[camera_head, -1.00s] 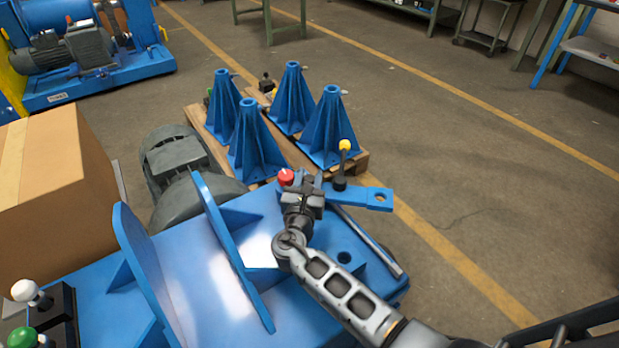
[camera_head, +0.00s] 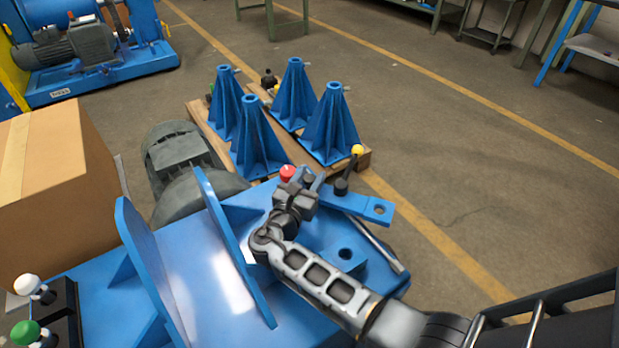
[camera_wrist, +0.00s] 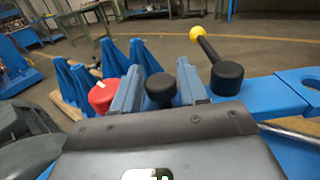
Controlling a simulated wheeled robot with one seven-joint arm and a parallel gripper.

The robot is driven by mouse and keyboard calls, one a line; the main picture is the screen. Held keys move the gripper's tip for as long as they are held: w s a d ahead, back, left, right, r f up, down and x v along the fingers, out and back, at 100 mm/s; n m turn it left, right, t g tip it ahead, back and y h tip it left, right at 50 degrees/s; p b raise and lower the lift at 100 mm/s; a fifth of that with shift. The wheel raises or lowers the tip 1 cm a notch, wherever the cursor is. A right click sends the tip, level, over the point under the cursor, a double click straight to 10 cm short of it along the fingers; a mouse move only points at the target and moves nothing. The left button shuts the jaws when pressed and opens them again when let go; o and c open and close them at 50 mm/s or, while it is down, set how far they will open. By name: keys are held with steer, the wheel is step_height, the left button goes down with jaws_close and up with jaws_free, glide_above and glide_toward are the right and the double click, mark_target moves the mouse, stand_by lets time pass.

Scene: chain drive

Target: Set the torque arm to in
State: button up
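The flat blue bar with a round hole near its end (camera_head: 379,210), which looks like the torque arm, reaches out to the right over the blue base. A black lever with a yellow ball (camera_head: 357,151) stands on it and leans; its black hub shows in the wrist view (camera_wrist: 227,76). My gripper (camera_head: 308,180) is at the bar's left part. In the wrist view its two fingers (camera_wrist: 160,88) lie on either side of a short black knob (camera_wrist: 160,92), with almost no gap. The knob's lower part is hidden by my gripper.
A red button (camera_head: 287,173) is just left of my gripper. A steel rod (camera_head: 385,250) lies under the bar. Blue upright plates (camera_head: 235,250) and a grey motor (camera_head: 175,155) are to the left. Blue stands (camera_head: 328,130) on a pallet are behind. Floor at right is clear.

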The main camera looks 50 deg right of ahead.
step_height(320, 180, up, 4)
steer(key=shift+r+p, duration=0.2)
steer(key=shift+p, duration=0.25)
steer(key=s+d+r+p, duration=0.1)
steer(key=s+d+r, duration=0.5)
steer(key=s+d, duration=0.2)
steer(key=shift+s+r, duration=0.2)
steer(key=shift+r, duration=0.1)
